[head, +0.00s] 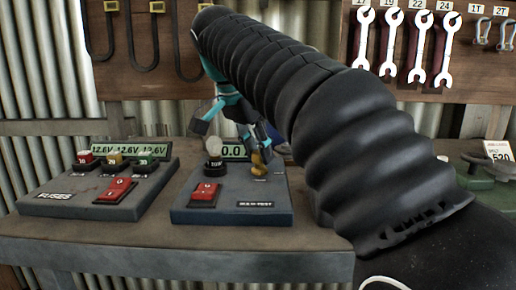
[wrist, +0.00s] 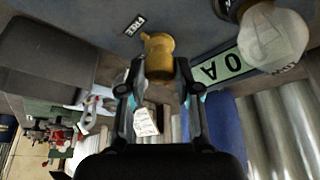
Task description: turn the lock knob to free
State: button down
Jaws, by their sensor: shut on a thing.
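The lock knob (head: 258,163) is a small brass-yellow knob on the right side of the dark bulb-test box (head: 228,215). It also shows in the wrist view (wrist: 158,44), with a small FREE label (wrist: 134,25) on the box just beside it. My gripper (wrist: 158,68) is shut on the knob, with one fingertip on each side of it. In the head view my gripper (head: 250,138) comes down on the knob from behind and above, and my arm covers much of the right side. The knob's pointing direction is hard to tell.
A clear bulb (head: 215,150) stands close left of the knob, with a lit display (head: 233,152) behind. A red rocker switch (head: 205,193) sits in front of the bulb. The FUSES box (head: 75,200) is further left. Wrenches (head: 390,40) hang at the back right.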

aim_at(255, 153)
dwell(0.5)
jog(key=c, duration=0.8)
grip_release()
jog(key=shift+a+r, duration=0.15)
jog(key=shift+r, duration=0.2)
jog(key=shift+s+a+r, duration=0.35)
jog(key=shift+r, duration=0.15)
jog(key=shift+s+a+r, duration=0.3)
jog(key=shift+r, duration=0.2)
jog(key=s+a, duration=0.6)
jog(key=a, duration=0.1)
jog(key=shift+s+a, duration=0.2)
jog(key=shift+s, duration=0.2)
jog(key=shift+s+a, duration=0.4)
